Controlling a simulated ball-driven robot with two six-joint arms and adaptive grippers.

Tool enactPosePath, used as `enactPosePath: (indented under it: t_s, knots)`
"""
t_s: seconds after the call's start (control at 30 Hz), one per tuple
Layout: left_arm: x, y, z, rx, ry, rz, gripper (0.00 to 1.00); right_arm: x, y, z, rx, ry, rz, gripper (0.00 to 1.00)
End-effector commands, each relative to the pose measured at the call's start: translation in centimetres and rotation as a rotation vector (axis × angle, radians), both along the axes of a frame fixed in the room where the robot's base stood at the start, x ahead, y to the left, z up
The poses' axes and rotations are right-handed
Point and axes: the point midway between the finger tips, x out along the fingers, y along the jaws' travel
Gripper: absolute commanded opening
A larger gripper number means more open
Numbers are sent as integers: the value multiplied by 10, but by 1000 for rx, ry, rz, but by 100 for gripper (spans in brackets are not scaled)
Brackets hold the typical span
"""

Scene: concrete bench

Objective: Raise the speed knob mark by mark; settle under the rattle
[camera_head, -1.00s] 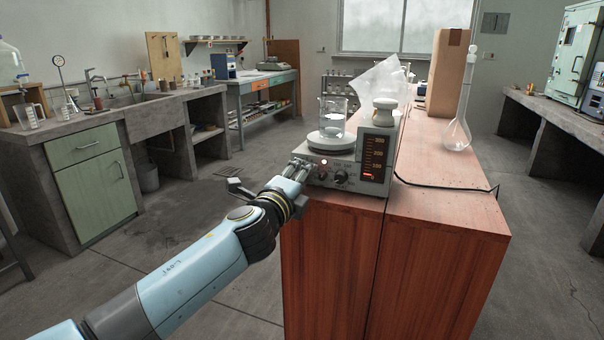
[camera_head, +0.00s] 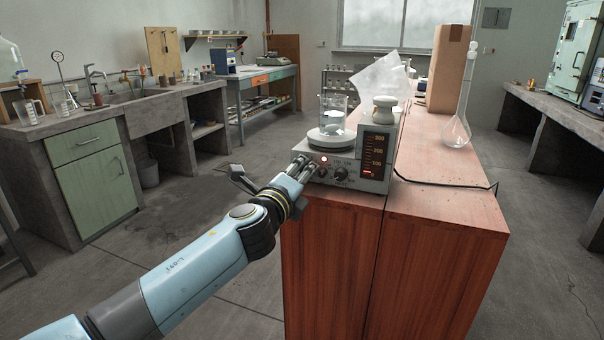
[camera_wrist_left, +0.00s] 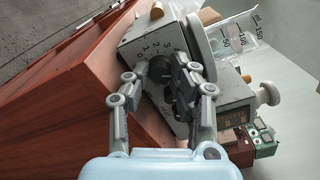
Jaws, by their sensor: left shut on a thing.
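The stirrer (camera_head: 352,163) is a pale box at the near end of the red-brown cabinet. My left gripper (camera_head: 303,167) is shut on the speed knob (camera_wrist_left: 160,70) at the left of its front panel. Its fingers mostly hide the knob in the head view. In the wrist view, scale numbers show beside the dark knob; its exact setting is unclear. A second dark knob (camera_head: 341,174) and a lit red lamp (camera_head: 323,160) are to the right. The display (camera_head: 375,155) has red marks. A beaker with liquid (camera_head: 333,116) stands on the round plate (camera_head: 331,137). My right gripper is out of view.
A white knobbed object (camera_head: 384,110) stands behind the display, beside a clear bag (camera_head: 378,80). A flask (camera_head: 458,132) and a cardboard box (camera_head: 447,70) stand farther back. A black cable (camera_head: 450,186) crosses the cabinet top (camera_head: 450,205). Floor is free to the left.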

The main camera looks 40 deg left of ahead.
Motion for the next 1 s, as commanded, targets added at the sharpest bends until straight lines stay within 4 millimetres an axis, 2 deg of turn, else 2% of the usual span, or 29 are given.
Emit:
enactPosePath:
  t_s: [0.03, 0.2, 0.47, 0.57, 0.67, 1.0]
  knots:
    - [-1, 0, -2, -2, 2, -1, 25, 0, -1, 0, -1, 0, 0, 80]
    - [0, 0, -1, -1, 1, 0, 47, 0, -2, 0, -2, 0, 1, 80]
    - [-1, 0, -1, -1, 1, 0, 47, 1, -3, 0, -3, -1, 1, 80]
    - [-7, -2, -1, -1, 1, 0, 47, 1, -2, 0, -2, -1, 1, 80]
    - [-22, -6, -2, -2, 2, -1, 47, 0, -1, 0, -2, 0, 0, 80]
    - [-93, -23, -2, -1, 3, 0, 47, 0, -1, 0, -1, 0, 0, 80]
